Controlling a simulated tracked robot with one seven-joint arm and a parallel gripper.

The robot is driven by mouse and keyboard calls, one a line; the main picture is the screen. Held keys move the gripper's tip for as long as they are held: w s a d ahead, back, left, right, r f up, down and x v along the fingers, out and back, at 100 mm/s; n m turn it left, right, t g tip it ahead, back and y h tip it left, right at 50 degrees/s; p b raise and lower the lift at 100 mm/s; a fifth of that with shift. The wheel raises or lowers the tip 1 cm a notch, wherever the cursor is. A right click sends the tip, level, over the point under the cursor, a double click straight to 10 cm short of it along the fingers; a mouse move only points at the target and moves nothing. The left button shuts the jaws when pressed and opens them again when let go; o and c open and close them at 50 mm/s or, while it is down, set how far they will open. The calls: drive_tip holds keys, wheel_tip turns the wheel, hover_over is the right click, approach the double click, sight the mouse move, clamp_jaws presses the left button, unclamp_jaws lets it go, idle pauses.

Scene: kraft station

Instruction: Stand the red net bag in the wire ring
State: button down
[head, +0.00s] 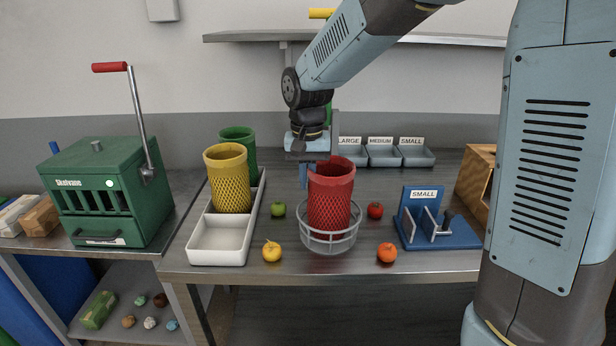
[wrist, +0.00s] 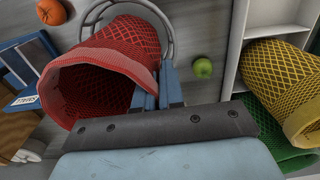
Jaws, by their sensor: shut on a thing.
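The red net bag (head: 331,190) is open-topped and stands nearly upright, leaning slightly, with its lower end inside the wire ring (head: 330,243). The ring's front wires cross in front of the bag's bottom, so I cannot tell whether it touches the table. My gripper (head: 308,176) is at the left rear side of the bag, shut on its wall near the rim. In the wrist view the bag (wrist: 125,45) fills the upper left, its mouth toward the camera, with the blue fingers (wrist: 170,86) at its side. Part of the ring (wrist: 166,22) shows beyond it.
A white tray (head: 218,253) at left holds yellow (head: 229,180) and green (head: 240,140) net bags. Loose fruits surround the ring: green (head: 278,210), yellow (head: 271,251), orange (head: 387,252), red (head: 375,210). A blue SMALL stand (head: 455,236) is at right. Labelled bins (head: 383,157) stand behind.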

drive_tip(key=c, duration=1.2)
unclamp_jaws()
drive_tip(key=shift+c, duration=0.2)
wheel_tip(320, 180, up, 13)
drive_tip(key=shift+f, duration=0.2)
drive_tip(key=s+d+f+t, duration=0.2)
drive_tip(key=s+d+t, duration=0.3)
drive_tip(key=s+d, duration=1.4)
drive_tip(key=shift+s+d+t, duration=0.25)
drive_tip(key=shift+d+t, duration=0.05)
drive_tip(key=shift+d, duration=0.9)
